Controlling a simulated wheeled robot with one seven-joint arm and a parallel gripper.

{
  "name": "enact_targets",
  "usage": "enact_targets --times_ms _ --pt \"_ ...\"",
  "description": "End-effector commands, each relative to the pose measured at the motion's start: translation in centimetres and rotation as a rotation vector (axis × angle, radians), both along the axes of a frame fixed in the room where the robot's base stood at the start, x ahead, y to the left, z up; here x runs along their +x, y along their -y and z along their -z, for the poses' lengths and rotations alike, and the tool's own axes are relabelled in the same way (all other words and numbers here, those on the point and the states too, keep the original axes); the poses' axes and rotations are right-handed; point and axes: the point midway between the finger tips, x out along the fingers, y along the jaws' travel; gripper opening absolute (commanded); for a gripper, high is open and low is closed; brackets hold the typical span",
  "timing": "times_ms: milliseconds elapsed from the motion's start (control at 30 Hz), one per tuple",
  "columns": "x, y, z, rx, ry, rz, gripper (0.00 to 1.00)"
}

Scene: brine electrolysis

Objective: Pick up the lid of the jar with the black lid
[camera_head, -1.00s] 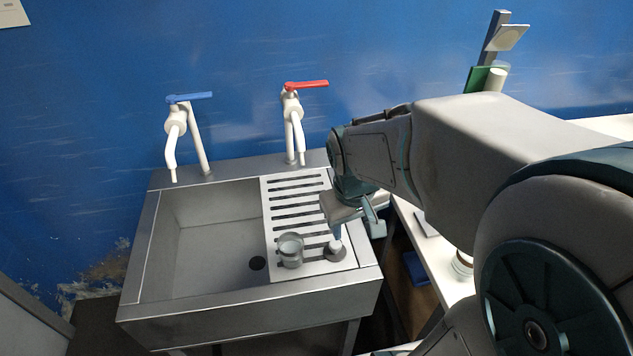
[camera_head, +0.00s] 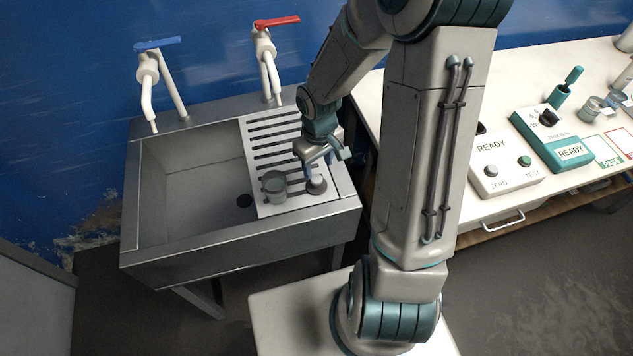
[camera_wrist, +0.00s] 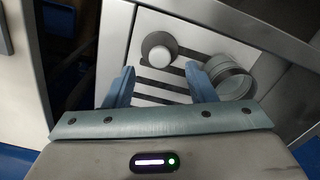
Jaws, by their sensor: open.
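A dark round lid (camera_head: 316,186) with a pale knob lies on the slotted drainboard of the sink, at its front right. In the wrist view the lid (camera_wrist: 160,47) shows as a dark disc with a white knob, just beyond my fingertips. An open, clear jar (camera_head: 274,188) stands just left of the lid; in the wrist view the jar (camera_wrist: 234,80) is at right, beside my right-hand finger. My gripper (camera_head: 309,172) points down just above the lid. It also shows in the wrist view (camera_wrist: 158,69), with its two blue fingers apart and nothing between them.
The drainboard (camera_head: 262,138) covers the right part of the metal sink (camera_head: 190,252). Two taps, blue-handled (camera_head: 150,80) and red-handled (camera_head: 268,60), stand behind. A white bench (camera_head: 390,95) with instruments is close on the right. The left basin is empty.

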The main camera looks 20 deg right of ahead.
Motion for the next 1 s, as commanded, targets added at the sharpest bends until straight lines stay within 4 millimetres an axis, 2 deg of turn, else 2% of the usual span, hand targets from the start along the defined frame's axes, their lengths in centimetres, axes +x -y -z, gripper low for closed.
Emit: enact_targets --times_ms 100,367,700,1000 --pt "0.0 0.0 1.5 0.000 -0.002 -0.001 0.50" --pt "0.1 -0.1 2.8 -0.001 -0.002 0.000 0.50" --pt "0.7 -0.2 6.6 0.000 -0.003 0.000 0.50" --pt "0.8 -0.2 7.4 -0.001 0.000 0.001 0.50"
